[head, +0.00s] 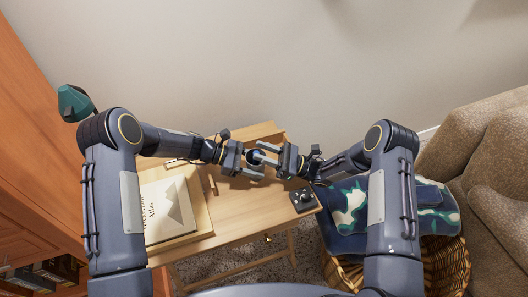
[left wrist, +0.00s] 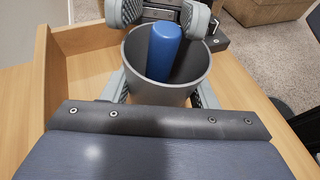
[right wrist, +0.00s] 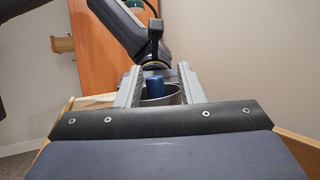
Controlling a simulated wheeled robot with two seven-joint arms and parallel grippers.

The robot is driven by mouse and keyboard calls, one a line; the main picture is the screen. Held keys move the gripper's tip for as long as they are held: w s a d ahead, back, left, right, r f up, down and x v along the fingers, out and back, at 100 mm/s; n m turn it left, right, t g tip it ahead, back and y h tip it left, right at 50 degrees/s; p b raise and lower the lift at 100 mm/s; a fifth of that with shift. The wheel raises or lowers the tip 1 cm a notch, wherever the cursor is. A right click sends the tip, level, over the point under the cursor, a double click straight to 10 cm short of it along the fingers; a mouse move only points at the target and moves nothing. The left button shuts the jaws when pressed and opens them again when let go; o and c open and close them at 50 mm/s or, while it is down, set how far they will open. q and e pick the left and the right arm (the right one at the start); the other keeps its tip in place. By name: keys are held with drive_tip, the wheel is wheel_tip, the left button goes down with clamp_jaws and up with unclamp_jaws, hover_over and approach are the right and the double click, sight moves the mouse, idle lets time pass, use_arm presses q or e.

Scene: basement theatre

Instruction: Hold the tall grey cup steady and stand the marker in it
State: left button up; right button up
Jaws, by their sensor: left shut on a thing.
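The tall grey cup (left wrist: 190,88) stands upright in the left wrist view, between the fingers of my left gripper (head: 251,164), which is shut on it. The blue marker (left wrist: 163,52) stands in the cup with its top above the rim; its lower end is hidden. The marker also shows in the right wrist view (right wrist: 153,85), with the cup's rim (right wrist: 172,99) around it. My right gripper (head: 266,153) is open over the cup; its fingers are on either side of the marker, with gaps between. In the head view the grippers largely cover the cup.
The wooden desk (head: 235,224) has a raised wooden edge (left wrist: 50,75) beside the cup. An atlas (head: 168,211) lies at left. A small dark device (head: 303,199) sits at the desk's right edge. A wicker basket with patterned cloth (head: 350,208) and a sofa (head: 490,150) stand at right.

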use_arm(q)
drive_tip(key=shift+w+a+f, duration=0.1)
drive_tip(key=shift+w+f, duration=0.05)
drive_tip(key=shift+w, duration=0.05)
use_arm(e)
drive_tip(key=s+d, duration=0.2)
drive_tip(key=d, duration=1.1)
drive_tip(key=shift+f, duration=0.25)
use_arm(q)
drive_tip(key=shift+s+f, duration=0.15)
use_arm(e)
drive_tip(key=shift+s, duration=0.1)
use_arm(q)
drive_tip(key=o, duration=0.9)
drive_tip(key=shift+c, duration=0.2)
drive_tip(key=shift+o, duration=0.9)
drive_tip(key=shift+r, duration=0.2)
